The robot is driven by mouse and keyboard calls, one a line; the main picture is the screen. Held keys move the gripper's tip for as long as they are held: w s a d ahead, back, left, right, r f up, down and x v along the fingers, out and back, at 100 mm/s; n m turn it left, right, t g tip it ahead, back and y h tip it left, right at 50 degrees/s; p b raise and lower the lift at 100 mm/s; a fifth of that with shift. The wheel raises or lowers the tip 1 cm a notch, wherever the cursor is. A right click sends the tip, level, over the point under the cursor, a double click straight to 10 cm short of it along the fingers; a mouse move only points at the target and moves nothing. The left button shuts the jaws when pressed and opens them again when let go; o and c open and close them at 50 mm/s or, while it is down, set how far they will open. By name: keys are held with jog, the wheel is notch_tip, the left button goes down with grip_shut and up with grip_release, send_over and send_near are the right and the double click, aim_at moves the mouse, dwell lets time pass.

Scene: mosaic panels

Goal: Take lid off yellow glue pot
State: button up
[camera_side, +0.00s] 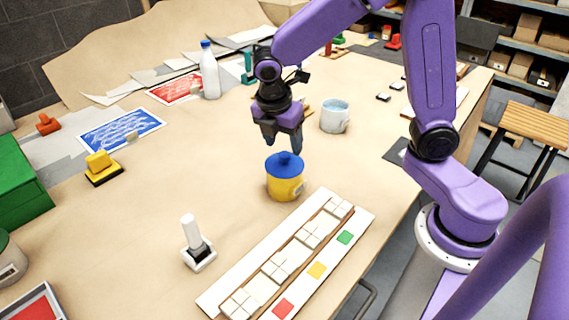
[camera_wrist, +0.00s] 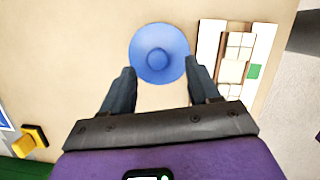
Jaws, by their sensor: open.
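The yellow glue pot (camera_side: 286,187) stands upright on the table in the side view, with its blue lid (camera_side: 284,164) on top. The lid has a round knob in its middle. In the wrist view the lid (camera_wrist: 159,62) shows from above as a blue disc and hides the pot. My gripper (camera_side: 283,146) is open and empty, just above the lid in the side view. In the wrist view its two fingers (camera_wrist: 160,80) are spread apart, with the lid between and beyond their tips. I cannot tell whether a finger touches the lid.
A white panel with tiles and coloured squares (camera_side: 215,300) lies in front of the pot. A grey-white mug (camera_side: 335,117) stands behind it to the right. A white-handled tool (camera_side: 196,245) stands front left, and a yellow block on a black base (camera_side: 102,167) further left.

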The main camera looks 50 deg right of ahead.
aim_at(285, 154)
jog(key=shift+x, duration=1.85)
jog(key=shift+w+a, duration=0.1)
jog(key=shift+w, duration=0.05)
jog(key=c, duration=1.1)
jog(key=shift+r, duration=0.15)
